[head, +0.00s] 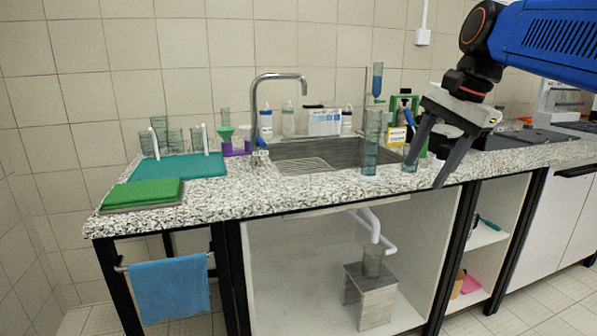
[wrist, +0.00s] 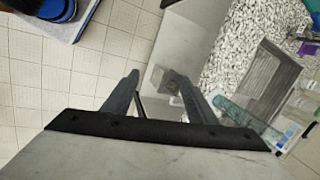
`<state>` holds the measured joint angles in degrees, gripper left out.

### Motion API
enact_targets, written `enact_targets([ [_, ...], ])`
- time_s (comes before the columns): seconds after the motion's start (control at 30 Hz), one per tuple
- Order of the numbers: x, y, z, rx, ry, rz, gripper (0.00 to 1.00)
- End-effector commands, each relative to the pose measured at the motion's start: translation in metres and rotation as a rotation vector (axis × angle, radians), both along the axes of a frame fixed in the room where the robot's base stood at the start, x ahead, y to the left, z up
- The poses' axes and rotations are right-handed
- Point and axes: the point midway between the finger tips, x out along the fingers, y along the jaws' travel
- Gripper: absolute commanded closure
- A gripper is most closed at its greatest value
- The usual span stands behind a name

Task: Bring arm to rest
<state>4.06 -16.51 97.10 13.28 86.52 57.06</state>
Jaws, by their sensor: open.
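My gripper (head: 427,160) is open and empty in the head view, in front of the counter's front edge at the right of the sink. Its two dark fingers point down and stand apart. In the wrist view my gripper (wrist: 160,90) also shows spread fingers, with the floor and the counter edge beyond them. My blue arm reaches in from the upper right of the head view. A tall clear cylinder (head: 371,145) stands on the counter just left of the fingers, apart from them as far as I can tell.
The speckled counter (head: 230,195) holds a sink (head: 330,152), a tap (head: 255,110), a teal mat (head: 180,170) with glassware, and green cloths (head: 142,193). A blue towel (head: 170,288) hangs in front. Bottles and a green rack crowd the back.

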Motion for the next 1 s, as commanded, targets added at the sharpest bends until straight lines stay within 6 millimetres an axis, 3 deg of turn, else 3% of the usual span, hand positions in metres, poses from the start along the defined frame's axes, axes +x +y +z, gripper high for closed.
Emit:
enact_targets([
  [0.03, -0.015, -0.001, -0.016, -0.028, -0.020, 0.051, 0.48],
  [0.4, -0.105, -0.012, -0.140, -0.266, -0.167, 0.481, 0.48],
  [0.7, -0.171, -0.024, -0.246, -0.460, -0.247, 0.828, 0.48],
  [0.83, -0.186, -0.027, -0.273, -0.509, -0.263, 0.920, 0.48],
  [1.0, -0.192, -0.028, -0.286, -0.534, -0.271, 0.964, 0.48],
])
